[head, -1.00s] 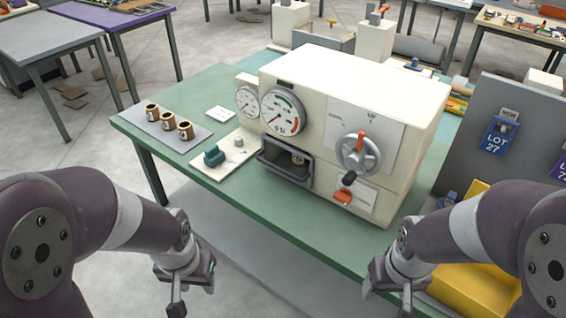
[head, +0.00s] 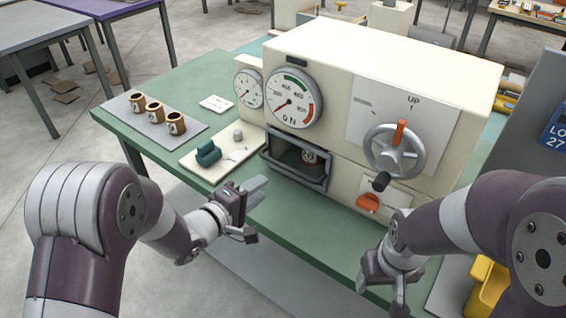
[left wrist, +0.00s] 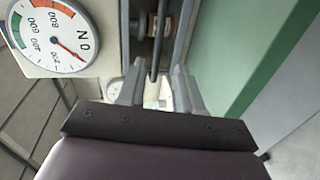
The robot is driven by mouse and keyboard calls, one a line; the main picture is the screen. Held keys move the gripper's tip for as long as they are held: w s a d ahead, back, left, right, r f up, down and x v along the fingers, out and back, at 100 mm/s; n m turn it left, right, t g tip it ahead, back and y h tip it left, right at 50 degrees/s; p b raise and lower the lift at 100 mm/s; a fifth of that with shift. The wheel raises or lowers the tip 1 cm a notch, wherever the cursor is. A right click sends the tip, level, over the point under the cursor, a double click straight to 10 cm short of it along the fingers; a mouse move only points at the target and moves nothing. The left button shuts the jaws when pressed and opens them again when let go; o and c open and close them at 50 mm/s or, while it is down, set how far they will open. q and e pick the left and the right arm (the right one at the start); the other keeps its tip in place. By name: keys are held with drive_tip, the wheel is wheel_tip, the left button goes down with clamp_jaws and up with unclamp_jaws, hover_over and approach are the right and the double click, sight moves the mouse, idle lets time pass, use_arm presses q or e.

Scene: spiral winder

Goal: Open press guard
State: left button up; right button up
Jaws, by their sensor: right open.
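The press guard (head: 293,173) is a grey frame with a dark bar across the opening low on the front of the cream press (head: 385,60). A small brown part (head: 310,157) shows inside the opening. My left gripper (head: 258,210) is open and empty, in front of and just below the guard, apart from it in the head view. In the left wrist view, the dark guard bar (left wrist: 157,45) lies ahead, in line with the gap between the open fingers (left wrist: 158,78). My right gripper (head: 385,287) is open and empty, low at the table's front edge.
Two dials, a handwheel (head: 394,152) and an orange lever (head: 368,202) are on the press front. Several brown cups stand on a grey mat (head: 147,124) at the green table's left end.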

sight(288, 167)
use_arm(q)
drive_tip(key=shift+n, duration=0.3)
drive_tip(key=x, duration=1.2)
drive_tip(key=shift+w+d+b, duration=0.15)
drive_tip(key=shift+b, duration=0.15)
drive_tip(key=shift+r, duration=0.1)
clamp_jaws()
